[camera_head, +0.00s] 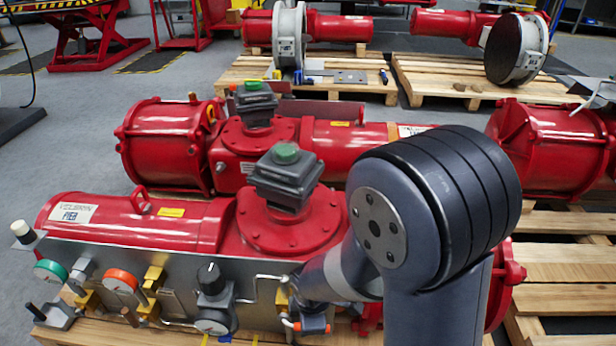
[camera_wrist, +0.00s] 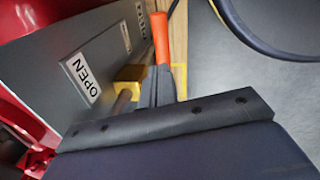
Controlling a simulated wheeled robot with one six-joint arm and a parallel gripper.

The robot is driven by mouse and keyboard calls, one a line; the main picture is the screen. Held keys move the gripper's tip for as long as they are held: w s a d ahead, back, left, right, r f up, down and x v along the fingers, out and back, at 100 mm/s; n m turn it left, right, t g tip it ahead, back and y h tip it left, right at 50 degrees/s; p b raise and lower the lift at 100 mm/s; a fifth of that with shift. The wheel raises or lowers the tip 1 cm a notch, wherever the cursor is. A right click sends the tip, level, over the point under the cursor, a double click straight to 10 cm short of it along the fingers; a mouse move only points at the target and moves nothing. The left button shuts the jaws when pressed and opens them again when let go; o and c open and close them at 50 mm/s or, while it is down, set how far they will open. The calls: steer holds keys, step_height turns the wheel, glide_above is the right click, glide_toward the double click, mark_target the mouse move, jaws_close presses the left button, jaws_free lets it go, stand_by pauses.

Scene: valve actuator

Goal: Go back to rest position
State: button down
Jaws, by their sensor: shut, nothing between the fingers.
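My gripper (camera_wrist: 158,72) shows in the wrist view as dark fingers beyond a black bracket, shut with nothing held. An orange-handled lever (camera_wrist: 160,36) with a yellow valve body (camera_wrist: 130,73) is just beyond and beside the fingertips. Whether they touch cannot be told. In the head view, my dark grey arm crosses the lower right and reaches down to the right end of the grey panel (camera_head: 150,258). An orange part (camera_head: 314,324) shows low beside the wrist end. The fingers themselves are hard to make out there.
The panel carries gauges (camera_head: 121,281), a black knob (camera_head: 210,276) and yellow fittings. An OPEN label (camera_wrist: 83,77) is on the panel beside my gripper. Red actuators (camera_head: 140,222) lie close behind my arm. Wooden pallets (camera_head: 570,262) are at right. Grey floor is free at far left.

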steer(key=a+r+h+b, duration=0.2)
steer(key=a+h, duration=0.3)
steer(key=a, duration=0.1)
steer(key=shift+w+a+n, duration=0.25)
steer(key=shift+a+n, duration=0.05)
steer(key=shift+a, duration=0.1)
steer(key=shift+r+h, duration=0.1)
steer(key=shift+h, duration=0.3)
steer(key=shift+g, duration=0.3)
